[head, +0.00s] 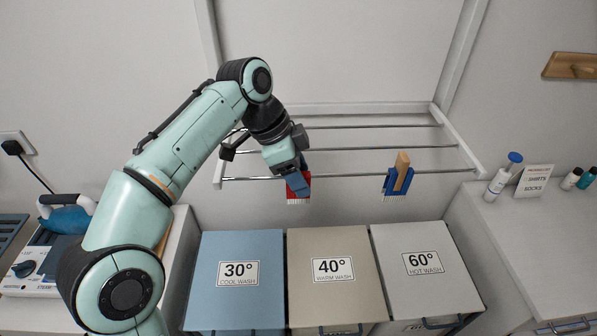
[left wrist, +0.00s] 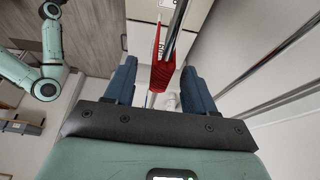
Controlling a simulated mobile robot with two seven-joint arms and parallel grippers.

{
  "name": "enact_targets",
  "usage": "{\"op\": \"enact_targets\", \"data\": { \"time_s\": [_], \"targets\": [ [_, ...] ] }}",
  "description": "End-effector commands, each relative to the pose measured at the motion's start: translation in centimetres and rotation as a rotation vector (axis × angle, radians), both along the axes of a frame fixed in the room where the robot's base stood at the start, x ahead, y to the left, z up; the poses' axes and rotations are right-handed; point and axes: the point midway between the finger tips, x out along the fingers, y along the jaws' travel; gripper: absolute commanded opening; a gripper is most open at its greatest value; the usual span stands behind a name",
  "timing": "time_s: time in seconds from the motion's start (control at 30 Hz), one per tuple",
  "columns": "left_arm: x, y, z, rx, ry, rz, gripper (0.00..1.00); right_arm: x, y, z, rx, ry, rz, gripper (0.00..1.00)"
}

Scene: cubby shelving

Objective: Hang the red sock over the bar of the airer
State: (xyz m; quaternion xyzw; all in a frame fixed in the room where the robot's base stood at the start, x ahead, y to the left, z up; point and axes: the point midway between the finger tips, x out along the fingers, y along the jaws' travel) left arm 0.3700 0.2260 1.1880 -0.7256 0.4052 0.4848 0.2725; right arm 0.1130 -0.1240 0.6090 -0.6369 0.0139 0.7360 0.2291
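The red sock (head: 306,181), with a white fringed lower edge, hangs at the front bar (head: 345,175) of the airer (head: 459,143). In the left wrist view the red sock (left wrist: 162,75) lies against the bar (left wrist: 178,28) and appears folded over it. My left gripper (left wrist: 160,85) is open, its blue fingers on either side of the sock with a gap to each. In the head view the left gripper (head: 297,183) is at the front bar and hides part of the sock. My right gripper is not in view.
A blue cloth item (head: 393,187) with a wooden peg (head: 402,170) hangs farther right on the front bar. Blue, beige and grey wash bins (head: 237,305) stand below. A bottle (head: 499,183) and a sign (head: 534,181) stand on the right counter. The bar between both hanging items is clear.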

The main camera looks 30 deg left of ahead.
Motion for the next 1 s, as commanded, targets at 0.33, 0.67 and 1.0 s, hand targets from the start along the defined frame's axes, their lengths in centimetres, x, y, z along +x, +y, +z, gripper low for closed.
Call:
{"op": "enact_targets", "data": {
  "time_s": [0.33,0.67,1.0],
  "targets": [
    [-0.1,0.2,0.5,0.0,-0.001,0.0,0.54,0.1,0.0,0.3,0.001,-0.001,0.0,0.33],
    [-1.2,2.2,6.9,0.0,-0.008,0.002,0.54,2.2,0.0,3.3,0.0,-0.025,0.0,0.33],
    [-2.4,4.1,12.0,0.0,-0.005,0.001,0.54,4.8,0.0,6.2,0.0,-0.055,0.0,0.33]
  ]
}}
